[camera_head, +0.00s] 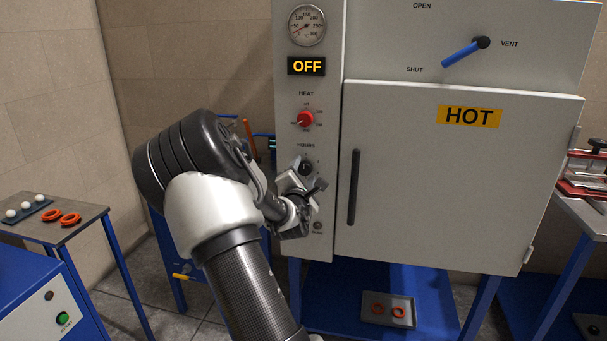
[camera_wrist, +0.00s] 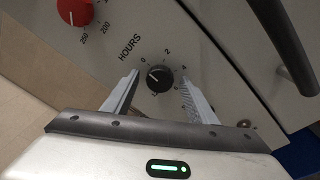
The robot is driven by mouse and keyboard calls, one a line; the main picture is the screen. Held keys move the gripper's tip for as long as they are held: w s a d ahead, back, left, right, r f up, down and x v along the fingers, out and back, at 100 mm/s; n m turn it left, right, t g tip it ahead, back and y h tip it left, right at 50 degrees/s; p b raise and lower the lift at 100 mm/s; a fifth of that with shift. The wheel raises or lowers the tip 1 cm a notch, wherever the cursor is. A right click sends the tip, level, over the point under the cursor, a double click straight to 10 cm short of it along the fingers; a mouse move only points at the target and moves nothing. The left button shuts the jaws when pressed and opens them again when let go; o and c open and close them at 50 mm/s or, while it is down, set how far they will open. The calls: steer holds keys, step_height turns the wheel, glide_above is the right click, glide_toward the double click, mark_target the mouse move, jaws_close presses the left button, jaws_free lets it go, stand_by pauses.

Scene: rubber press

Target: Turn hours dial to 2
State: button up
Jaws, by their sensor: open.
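The black hours dial (camera_wrist: 159,77) sits on the grey panel under the word HOURS in the wrist view, with 0, 2 and 4 marked around it. Its pale pointer mark faces up and left, roughly to the 0 side; it is small and hard to read exactly. My gripper (camera_wrist: 158,82) is open, one finger on each side of the dial, with visible gaps, so it seems not to touch it. In the head view the dial (camera_head: 305,168) is partly hidden by my gripper (camera_head: 311,188).
The red heat dial (camera_head: 305,119) is above, under a display (camera_head: 306,66) reading OFF. The door handle (camera_head: 354,187) stands out close to the right of my gripper. A small button (camera_head: 317,226) is below. A tray (camera_head: 388,311) with orange rings lies low under the oven.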

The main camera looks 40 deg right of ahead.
steer(key=shift+c, duration=0.4)
steer(key=c, duration=1)
steer(key=shift+f+m+b, duration=0.2)
steer(key=shift+m+b, duration=0.7)
steer(key=shift+b, duration=0.2)
steer(key=m+b, duration=0.3)
steer(key=shift+a+f+m+h+b, duration=0.1)
steer(key=shift+m+h+b, duration=0.2)
steer(key=shift+h, duration=0.1)
steer(key=m+b, duration=0.3)
steer(key=m, duration=0.1)
steer(key=shift+m+h+b, duration=0.3)
steer(key=shift+m+b, duration=0.65)
steer(key=shift+m, duration=0.55)
steer(key=shift+r, duration=0.2)
